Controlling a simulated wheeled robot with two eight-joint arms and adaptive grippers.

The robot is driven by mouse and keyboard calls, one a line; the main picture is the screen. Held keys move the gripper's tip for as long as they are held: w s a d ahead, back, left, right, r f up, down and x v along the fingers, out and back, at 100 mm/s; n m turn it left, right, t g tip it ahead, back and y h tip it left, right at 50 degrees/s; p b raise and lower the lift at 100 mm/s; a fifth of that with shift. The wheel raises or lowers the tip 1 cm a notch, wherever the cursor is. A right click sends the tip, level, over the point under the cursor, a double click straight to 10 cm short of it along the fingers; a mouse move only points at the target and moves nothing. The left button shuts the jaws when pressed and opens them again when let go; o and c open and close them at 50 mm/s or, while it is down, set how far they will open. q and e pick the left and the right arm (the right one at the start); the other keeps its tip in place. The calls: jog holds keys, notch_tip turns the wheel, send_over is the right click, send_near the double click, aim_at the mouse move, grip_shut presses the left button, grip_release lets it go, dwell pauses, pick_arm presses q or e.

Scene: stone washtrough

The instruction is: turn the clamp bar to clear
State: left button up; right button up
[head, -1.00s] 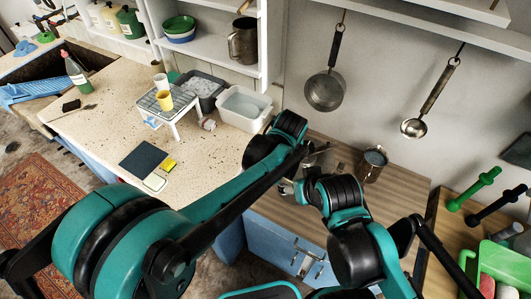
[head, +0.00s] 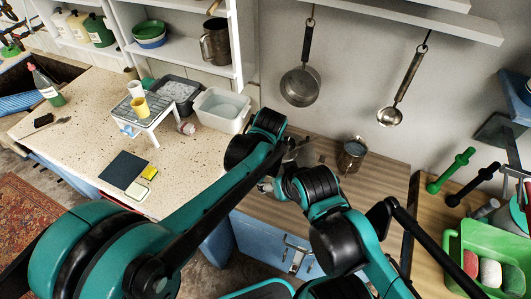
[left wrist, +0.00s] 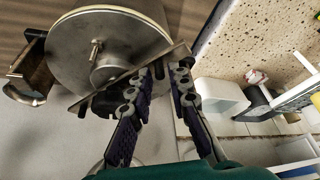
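The clamp bar (left wrist: 105,93) is a flat dark metal strip across a round metal lid (left wrist: 110,48) with a small central stud, seen close in the left wrist view. My left gripper (left wrist: 167,74) has its two fingers apart near the bar's right end; whether they touch it I cannot tell. In the head view the lidded vessel (head: 304,151) is mostly hidden behind my arms on the wooden counter. My right gripper (head: 265,186) is near the counter's front edge, largely hidden by its own wrist; its opening is unclear.
A metal mug (head: 352,156) stands on the wooden counter right of the vessel. A pan (head: 300,87) and ladle (head: 390,116) hang above. A green crate (head: 480,245) is at right.

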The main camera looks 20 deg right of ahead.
pick_arm(q)
jog(key=v, duration=1.1)
jog(key=shift+s+r, duration=0.2)
jog(key=shift+r, duration=0.1)
jog(key=shift+a, duration=0.1)
jog(key=a+f+n+t+b, duration=0.1)
jog(key=a+f+b, duration=0.15)
jog(key=a, duration=1.75)
jog(key=s+a+f+b, duration=0.1)
jog(key=s+a+f, duration=0.1)
jog(key=a, duration=0.3)
jog(key=s+a+f+n+t, duration=0.1)
jog(key=s+a+f, duration=0.2)
jog(key=s+a, duration=0.1)
jog(key=s+a+f+n+t+y+b, duration=0.1)
jog(key=s+a+f, duration=0.1)
jog(key=a, duration=0.4)
jog(key=shift+s+a+f+b, duration=0.3)
jog(key=shift+s+a, duration=0.1)
jog(key=shift+s, duration=0.4)
